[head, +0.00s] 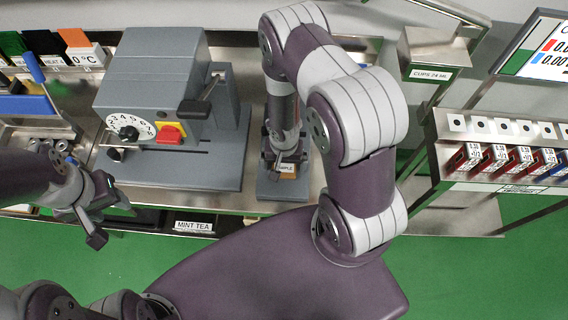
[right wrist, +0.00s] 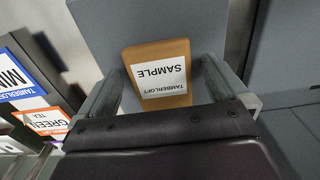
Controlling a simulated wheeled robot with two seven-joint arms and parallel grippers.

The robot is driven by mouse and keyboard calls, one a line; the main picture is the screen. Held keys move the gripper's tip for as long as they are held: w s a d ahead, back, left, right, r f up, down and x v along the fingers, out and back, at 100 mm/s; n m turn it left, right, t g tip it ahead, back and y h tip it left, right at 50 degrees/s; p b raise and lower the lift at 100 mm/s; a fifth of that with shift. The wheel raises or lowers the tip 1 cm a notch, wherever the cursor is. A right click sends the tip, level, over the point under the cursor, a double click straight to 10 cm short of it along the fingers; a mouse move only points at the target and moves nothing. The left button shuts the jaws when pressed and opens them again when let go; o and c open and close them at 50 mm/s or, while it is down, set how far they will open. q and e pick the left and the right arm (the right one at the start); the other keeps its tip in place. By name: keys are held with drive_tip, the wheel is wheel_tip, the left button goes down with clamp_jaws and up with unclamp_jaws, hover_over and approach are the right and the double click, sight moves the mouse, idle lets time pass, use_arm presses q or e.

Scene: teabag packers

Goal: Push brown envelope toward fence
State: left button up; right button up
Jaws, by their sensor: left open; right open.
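The brown envelope (right wrist: 160,75) with a white SAMPLE label lies flat on a grey surface in the right wrist view. It also shows small in the head view (head: 287,169), on the narrow grey base (head: 283,188). My right gripper (right wrist: 165,88) is open, with one finger on each side of the envelope; I cannot tell whether the fingers touch it. In the head view my right gripper (head: 284,158) points down over the envelope and partly hides it. The fence cannot be made out clearly. My left gripper (head: 112,218) is open and empty at the left, away from the envelope.
A grey machine (head: 152,90) with a dial and red and yellow switch stands left of the envelope. A MINT TEA label (head: 195,226) is on the table's front edge. A rack of red and blue items (head: 500,158) stands at the right. Tea boxes (right wrist: 25,80) show in the wrist view.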

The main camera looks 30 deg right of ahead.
sight(285, 166)
drive_tip(key=shift+r+p, duration=0.4)
drive_tip(key=shift+r, duration=0.05)
wheel_tip(285, 166, up, 7)
drive_tip(key=p, duration=0.7)
drive_tip(key=shift+s+d+r, duration=0.1)
drive_tip(key=shift+r, duration=0.05)
